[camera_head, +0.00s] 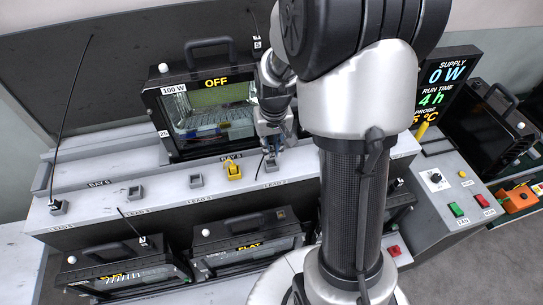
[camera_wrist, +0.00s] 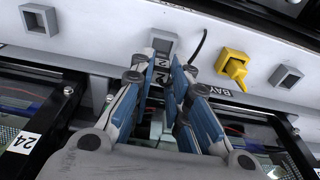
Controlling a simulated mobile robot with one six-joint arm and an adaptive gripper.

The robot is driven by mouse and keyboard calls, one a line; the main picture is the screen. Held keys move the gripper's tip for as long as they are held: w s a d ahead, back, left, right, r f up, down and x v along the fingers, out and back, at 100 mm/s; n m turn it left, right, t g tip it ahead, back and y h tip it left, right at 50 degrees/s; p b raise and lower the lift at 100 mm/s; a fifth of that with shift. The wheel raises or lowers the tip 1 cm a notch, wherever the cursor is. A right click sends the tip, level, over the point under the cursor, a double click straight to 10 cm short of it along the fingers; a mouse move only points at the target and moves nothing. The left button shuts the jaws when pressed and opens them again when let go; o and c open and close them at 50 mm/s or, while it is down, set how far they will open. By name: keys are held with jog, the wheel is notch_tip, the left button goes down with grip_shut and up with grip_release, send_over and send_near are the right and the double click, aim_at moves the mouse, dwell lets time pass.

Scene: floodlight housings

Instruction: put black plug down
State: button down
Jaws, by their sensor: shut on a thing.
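My gripper (camera_head: 272,145) is low over the grey ledge, just above a square grey socket (camera_head: 271,165). In the wrist view, its blue-padded fingers (camera_wrist: 168,82) are close together, just short of a grey socket (camera_wrist: 163,42). I cannot tell whether the plug touches the ledge or socket.
A yellow plug (camera_head: 234,172) sits in the neighbouring socket; it also shows in the wrist view (camera_wrist: 235,66). Empty-looking sockets (camera_head: 196,181) lie further left. A floodlight housing (camera_head: 205,105) marked OFF stands behind. More housings (camera_head: 248,238) stand in front, below the ledge.

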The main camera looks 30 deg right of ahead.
aim_at(272, 151)
jog(key=shift+f+b, duration=0.4)
jog(key=shift+f, duration=1.65)
jog(key=shift+f, duration=0.2)
jog(key=c, duration=1.5)
grip_release()
jog(key=shift+c, duration=0.2)
jog(key=shift+r, duration=0.15)
notch_tip(272, 151, up, 12)
jog(key=s+p, duration=0.1)
jog(key=p, duration=0.1)
jog(key=s+a+r+n+t, duration=0.1)
jog(key=s+a+r, duration=0.4)
jog(key=s, duration=0.4)
jog(key=s+a+r+n+t, duration=0.2)
jog(key=s+a+r, duration=0.4)
jog(key=s, duration=0.3)
jog(key=shift+s+a+r, duration=0.3)
jog(key=shift+s+a, duration=0.05)
jog(key=shift+a, duration=0.4)
